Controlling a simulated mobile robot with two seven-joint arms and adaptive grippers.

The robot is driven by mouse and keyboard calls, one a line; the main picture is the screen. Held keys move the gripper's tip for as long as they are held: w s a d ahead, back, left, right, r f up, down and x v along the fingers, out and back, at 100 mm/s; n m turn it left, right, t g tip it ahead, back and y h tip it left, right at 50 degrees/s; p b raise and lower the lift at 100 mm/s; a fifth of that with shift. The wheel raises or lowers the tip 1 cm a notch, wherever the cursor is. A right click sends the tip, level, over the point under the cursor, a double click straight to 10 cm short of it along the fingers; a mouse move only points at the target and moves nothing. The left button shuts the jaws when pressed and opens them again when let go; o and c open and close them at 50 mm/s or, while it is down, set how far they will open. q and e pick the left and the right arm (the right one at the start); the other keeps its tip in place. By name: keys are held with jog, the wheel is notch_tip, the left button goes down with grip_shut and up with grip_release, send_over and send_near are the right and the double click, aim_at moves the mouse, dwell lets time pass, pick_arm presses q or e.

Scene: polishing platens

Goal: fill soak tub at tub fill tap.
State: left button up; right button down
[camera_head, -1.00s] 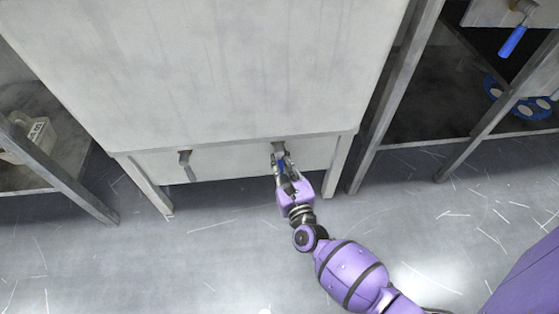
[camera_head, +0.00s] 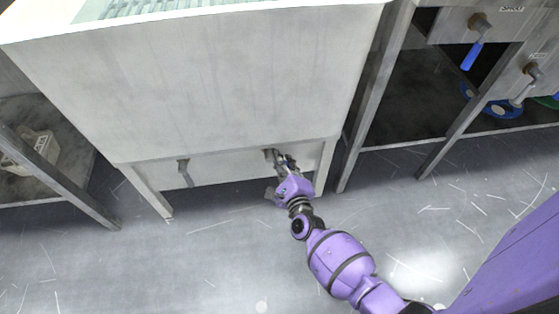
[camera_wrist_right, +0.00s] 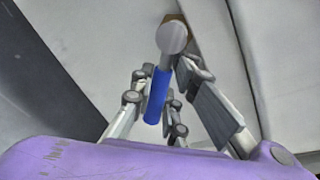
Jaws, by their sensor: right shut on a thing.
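The large pale grey soak tub (camera_head: 220,85) stands ahead on legs, with a strip of its greenish inside (camera_head: 165,9) at the top edge. On its lower front panel is a tap (camera_head: 269,154) on the right. My right gripper (camera_head: 284,162) is at this tap, coming from below right. In the wrist view, the tap's blue handle (camera_wrist_right: 157,97) lies between the fingers of my right gripper (camera_wrist_right: 160,80), which is shut on it. The handle's round grey hub (camera_wrist_right: 172,37) shows beyond it. My left gripper is out of view. No water is visible.
A blue-handled tap (camera_head: 473,52) and another tap (camera_head: 530,78) are on the bench at right. A pale box (camera_head: 30,152) sits on a low shelf at left. The floor in front is clear.

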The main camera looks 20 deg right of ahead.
jog(key=shift+s+d+r+n+p, duration=0.1)
jog(key=shift+d+r+n+p, duration=0.2)
jog(key=shift+n+p, duration=0.35)
jog(key=c, duration=1.7)
grip_release()
jog(key=shift+v, duration=4)
jog(key=shift+a+r, duration=0.1)
